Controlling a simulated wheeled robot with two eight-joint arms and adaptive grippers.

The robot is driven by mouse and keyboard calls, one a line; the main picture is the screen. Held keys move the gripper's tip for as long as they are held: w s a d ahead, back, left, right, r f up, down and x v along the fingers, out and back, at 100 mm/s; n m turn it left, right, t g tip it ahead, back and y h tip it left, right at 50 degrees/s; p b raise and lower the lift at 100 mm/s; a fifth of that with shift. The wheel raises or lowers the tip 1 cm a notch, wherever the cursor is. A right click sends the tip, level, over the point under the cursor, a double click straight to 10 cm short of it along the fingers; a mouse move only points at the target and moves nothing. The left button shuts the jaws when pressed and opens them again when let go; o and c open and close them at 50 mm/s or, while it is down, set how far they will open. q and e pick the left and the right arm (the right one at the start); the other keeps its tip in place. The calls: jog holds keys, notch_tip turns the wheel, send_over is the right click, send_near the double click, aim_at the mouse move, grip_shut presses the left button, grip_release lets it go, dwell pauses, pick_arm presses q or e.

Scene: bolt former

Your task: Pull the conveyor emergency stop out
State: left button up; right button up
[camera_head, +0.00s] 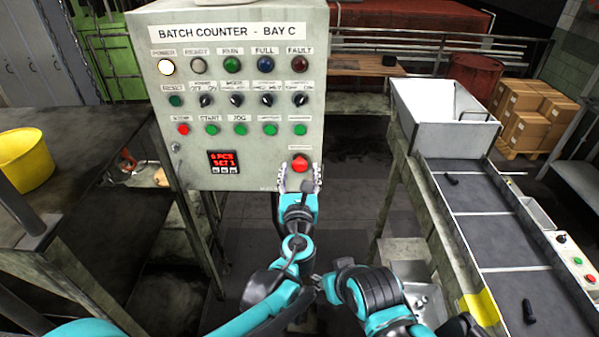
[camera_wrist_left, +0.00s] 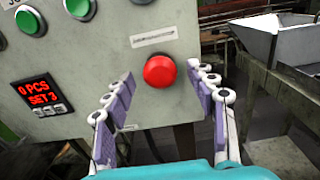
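A red mushroom button (camera_head: 300,162) sits at the lower right of the grey panel (camera_head: 265,178) headed "BATCH COUNTER - BAY C". The button also shows in the left wrist view (camera_wrist_left: 160,71), under a small label too blurred to read. My left gripper (camera_head: 300,176) is in front of the panel with its fingers spread to either side of the button. In the left wrist view the left gripper (camera_wrist_left: 161,76) is open, and gaps show between both fingers and the button. How far the button stands out is hard to tell.
A counter display (camera_head: 224,162) and rows of lamps, switches and green buttons (camera_head: 240,129) share the panel. A conveyor (camera_head: 480,226) with a white hopper (camera_head: 443,130) and its own small control box (camera_head: 574,260) stands at right. A yellow bucket (camera_head: 24,160) stands at left.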

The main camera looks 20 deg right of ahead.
pick_arm(q)
jog(key=v, duration=1.2)
jog(key=a+f+n+g+y+b, duration=0.1)
jog(key=a+f+n+y+b, duration=0.2)
jog(key=a+n, duration=0.35)
jog(key=w+a+f+n+g+y+b, duration=0.1)
jog(key=a+f+n+g+y+b, duration=0.1)
jog(key=a+f+n, duration=0.5)
jog(key=a+f+n+g+y+b, duration=0.1)
jog(key=a+f+n+y+b, duration=0.15)
jog(key=a+n, duration=0.45)
jog(key=s+a+f+n+g+h+b, duration=0.1)
jog(key=s+a+f+n+g+b, duration=0.2)
jog(key=n, duration=0.6)
jog(key=s+a+f+n+g+h+b, duration=0.1)
jog(key=s+a+f+n+g+b, duration=0.2)
jog(key=s+a+f+n, duration=0.5)
notch_tip(320, 180, down, 3)
jog(key=shift+s+f+n+b, duration=0.25)
jog(key=shift+s+n+b, duration=0.6)
jog(key=shift+s, duration=0.25)
